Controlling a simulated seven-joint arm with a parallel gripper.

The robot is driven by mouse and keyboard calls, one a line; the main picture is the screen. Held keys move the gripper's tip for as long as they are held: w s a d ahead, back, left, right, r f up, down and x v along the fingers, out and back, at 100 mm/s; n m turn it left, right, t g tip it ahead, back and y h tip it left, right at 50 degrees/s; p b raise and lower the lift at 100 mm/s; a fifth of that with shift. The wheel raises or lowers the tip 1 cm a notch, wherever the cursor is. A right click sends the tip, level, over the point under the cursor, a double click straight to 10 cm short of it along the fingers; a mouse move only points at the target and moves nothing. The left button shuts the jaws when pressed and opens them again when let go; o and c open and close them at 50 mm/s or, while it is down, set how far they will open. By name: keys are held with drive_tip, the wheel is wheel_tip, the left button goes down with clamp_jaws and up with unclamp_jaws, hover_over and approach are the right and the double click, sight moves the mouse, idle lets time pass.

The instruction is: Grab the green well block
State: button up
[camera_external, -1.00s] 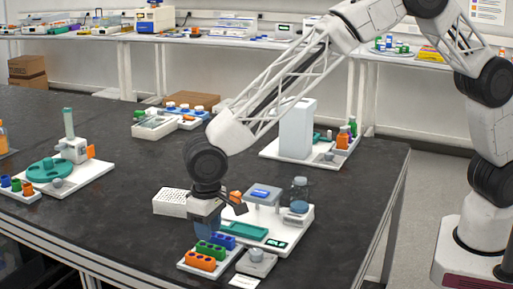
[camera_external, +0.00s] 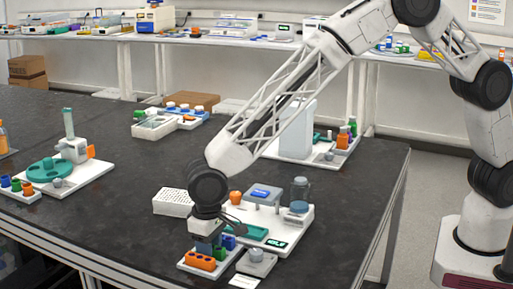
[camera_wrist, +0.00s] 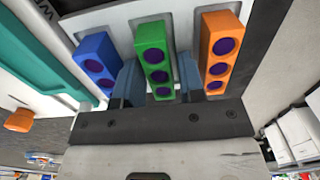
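The green well block (camera_wrist: 155,58) stands in the middle of the wrist view, with dark purple wells along its face. It sits between the blue well block (camera_wrist: 97,62) on the left and the orange well block (camera_wrist: 219,52) on the right. My gripper (camera_wrist: 158,82) is open, with one blue-grey finger on each side of the green block. A narrow gap seems to show beside each finger. In the external view my gripper (camera_external: 206,239) is low over the block tray and hides much of the green block; the orange block (camera_external: 200,261) is in front.
The blocks stand on a white tray (camera_external: 184,262). A white board with a teal tray (camera_external: 248,232) lies to the right, with a small grey scale-like device (camera_external: 257,262) in front. A white perforated rack (camera_external: 173,202) is behind to the left.

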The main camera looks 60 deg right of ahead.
clamp_jaws()
drive_tip(key=shift+r, duration=0.15)
drive_tip(key=shift+r, duration=0.55)
drive_tip(key=shift+s+d+r, duration=0.15)
drive_tip(key=shift+r, duration=0.4)
drive_tip(key=shift+s+d+r, duration=0.1)
drive_tip(key=shift+s+r, duration=0.05)
drive_tip(key=shift+r, duration=0.4)
drive_tip(key=s+d, duration=0.3)
drive_tip(key=s, duration=0.1)
drive_tip(key=s+d+r, duration=0.1)
drive_tip(key=s+d, duration=0.2)
drive_tip(key=s, duration=0.1)
drive_tip(key=s+d, duration=0.3)
drive_tip(key=shift+s+d+r, duration=0.2)
drive_tip(key=shift+s+d, duration=0.1)
drive_tip(key=shift+s, duration=0.1)
